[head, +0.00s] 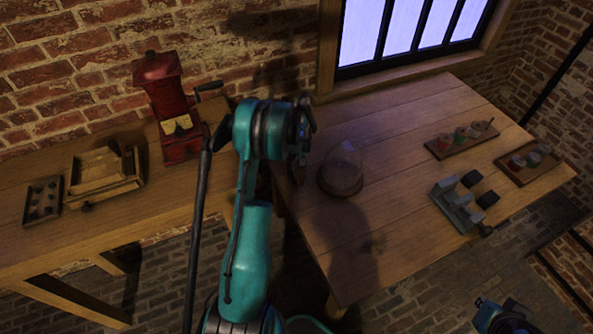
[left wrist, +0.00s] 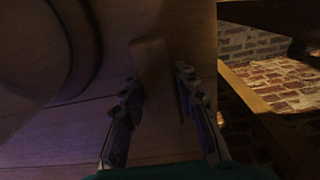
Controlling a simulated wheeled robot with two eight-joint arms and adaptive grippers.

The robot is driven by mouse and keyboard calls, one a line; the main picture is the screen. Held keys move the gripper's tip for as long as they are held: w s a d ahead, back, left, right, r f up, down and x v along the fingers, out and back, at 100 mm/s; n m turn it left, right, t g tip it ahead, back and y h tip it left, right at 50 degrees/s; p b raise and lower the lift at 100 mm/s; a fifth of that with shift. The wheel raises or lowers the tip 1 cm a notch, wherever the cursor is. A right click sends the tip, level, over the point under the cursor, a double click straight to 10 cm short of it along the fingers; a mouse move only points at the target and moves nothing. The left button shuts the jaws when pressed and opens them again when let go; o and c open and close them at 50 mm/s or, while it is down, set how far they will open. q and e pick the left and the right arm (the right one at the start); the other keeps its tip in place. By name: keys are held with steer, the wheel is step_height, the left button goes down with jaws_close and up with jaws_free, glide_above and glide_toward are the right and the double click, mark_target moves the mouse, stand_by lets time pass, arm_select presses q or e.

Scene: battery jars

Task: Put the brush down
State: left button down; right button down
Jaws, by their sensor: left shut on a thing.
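My left gripper (head: 298,170) is low over the left edge of the right-hand table, just left of the glass dome. In the left wrist view its fingers (left wrist: 158,82) are apart, with a dim brown wooden piece between and beyond them. I take this for the brush (left wrist: 151,66); the gripper is shut on it. The view is dark, so the bristles and any contact with the table cannot be made out. In the head view my arm hides the brush. Part of my right arm (head: 503,316) shows at the bottom right; its fingers are not clear.
The glass dome (head: 343,168) stands on a round base. The right-hand table (head: 400,125) also bears two trays of jars (head: 462,138) (head: 535,163) and a grey stepped block (head: 456,207). A red grinder (head: 170,105) and wooden boxes (head: 104,172) stand on the left bench.

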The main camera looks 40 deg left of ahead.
arm_select(q)
steer(key=c, duration=1.2)
jaws_free()
steer(key=shift+f, duration=0.15)
steer(key=shift+o, duration=0.2)
